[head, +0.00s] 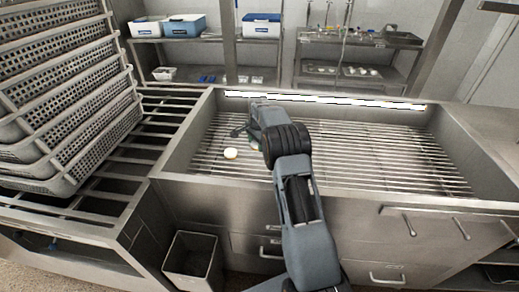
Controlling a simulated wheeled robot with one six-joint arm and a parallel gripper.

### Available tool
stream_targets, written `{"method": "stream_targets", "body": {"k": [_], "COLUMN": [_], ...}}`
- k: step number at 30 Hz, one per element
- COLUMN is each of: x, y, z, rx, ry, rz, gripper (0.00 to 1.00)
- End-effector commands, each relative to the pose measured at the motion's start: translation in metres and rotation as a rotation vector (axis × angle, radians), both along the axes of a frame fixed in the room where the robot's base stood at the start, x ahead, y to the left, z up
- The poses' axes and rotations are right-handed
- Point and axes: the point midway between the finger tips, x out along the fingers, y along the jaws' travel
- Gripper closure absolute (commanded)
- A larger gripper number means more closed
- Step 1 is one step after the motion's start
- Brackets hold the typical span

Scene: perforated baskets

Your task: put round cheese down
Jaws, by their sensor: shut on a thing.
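The round cheese (230,153), small, pale and yellowish, shows in the head view at the left part of the slatted basin, just below and left of my gripper (240,135). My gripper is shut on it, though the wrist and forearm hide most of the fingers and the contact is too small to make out. I cannot tell whether the cheese touches the slats beneath it. A bit of something pale green (253,146) shows beside my wrist, mostly hidden.
The metal basin (375,188) has raised walls, and its slatted floor is clear on the right. Stacked perforated baskets (75,110) stand on a slatted rack at left. A bin (192,258) stands below the basin. Shelves at the back hold boxes (184,26) and small items.

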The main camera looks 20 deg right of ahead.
Motion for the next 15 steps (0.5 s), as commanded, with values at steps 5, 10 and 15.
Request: {"method": "stream_targets", "body": {"k": [5, 10, 15], "x": [0.014, 0.018, 0.022], "y": [-0.009, -0.011, -0.014], "z": [-0.019, -0.025, -0.032], "rx": [0.0, 0.0, 0.0], "ry": [-0.002, -0.002, -0.001], "rz": [0.001, 0.001, 0.001], "gripper": [0.68, 0.68, 0.68]}}
